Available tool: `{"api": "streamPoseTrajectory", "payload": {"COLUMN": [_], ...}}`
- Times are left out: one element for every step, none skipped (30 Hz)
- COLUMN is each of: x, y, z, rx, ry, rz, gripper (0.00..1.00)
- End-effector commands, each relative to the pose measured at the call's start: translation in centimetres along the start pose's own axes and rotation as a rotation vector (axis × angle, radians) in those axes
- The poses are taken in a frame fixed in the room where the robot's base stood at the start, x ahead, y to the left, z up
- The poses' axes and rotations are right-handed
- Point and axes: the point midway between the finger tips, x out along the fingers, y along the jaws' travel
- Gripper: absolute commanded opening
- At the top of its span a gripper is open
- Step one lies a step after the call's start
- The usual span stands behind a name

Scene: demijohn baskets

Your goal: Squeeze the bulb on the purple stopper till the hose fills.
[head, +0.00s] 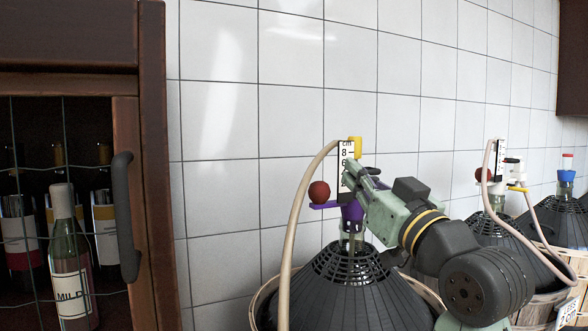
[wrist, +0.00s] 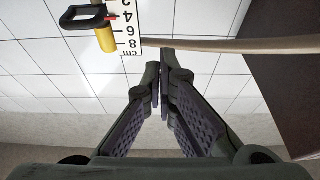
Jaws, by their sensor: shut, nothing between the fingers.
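The purple stopper (head: 352,213) sits in the neck of the nearest demijohn, which has a black slatted cover (head: 345,275). A dark red bulb (head: 319,192) stands on the stopper's purple side arm, to the left of the neck. The beige hose (head: 297,220) arches from the top and hangs down in front of the cover; its contents cannot be seen. My gripper (head: 362,176) is at the right of the scale card (head: 346,160), apart from the bulb. In the wrist view my gripper (wrist: 165,72) is shut and empty, with the hose (wrist: 230,45) beyond its tips. The bulb is not in the wrist view.
A yellow valve (head: 355,146) is at the scale's top; it also shows in the wrist view (wrist: 106,38). More stoppered demijohns (head: 492,232) stand in baskets at right. A wooden cabinet (head: 150,200) with bottles is at left. The tiled wall is behind.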

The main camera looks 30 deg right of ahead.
Motion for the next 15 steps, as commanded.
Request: {"api": "streamPoseTrajectory", "payload": {"x": [-0.1,-0.1,-0.1,-0.1,-0.1,-0.1,-0.1,-0.1,-0.1,-0.1,0.0,0.2,0.4,0.7,1.2], "y": [0.2,0.2,0.2,0.2,0.2,0.2,0.2,0.2,0.2,0.2,0.2,0.1,0.1,0.1,0.1], "z": [0.0,0.0,0.0,0.0,0.0,0.0,0.0,0.0,0.0,0.0,0.0,-0.1,-0.1,-0.1,-0.1], "rx": [0.000,0.000,0.000,0.000,0.000,0.000,0.000,0.000,0.000,0.000,0.000,0.000,0.000,0.000,0.001], "ry": [0.000,0.000,0.000,0.000,0.000,0.000,0.000,0.000,0.000,0.000,0.000,-0.001,-0.001,-0.002,-0.002], "rz": [0.003,0.003,0.003,0.003,0.003,0.003,0.003,0.003,0.002,0.002,0.002,0.002,0.001,0.001,0.001], "gripper": [0.00,0.00,0.00,0.00,0.00,0.00,0.00,0.00,0.00,0.00,0.00,0.00,0.00,0.00,0.00]}}
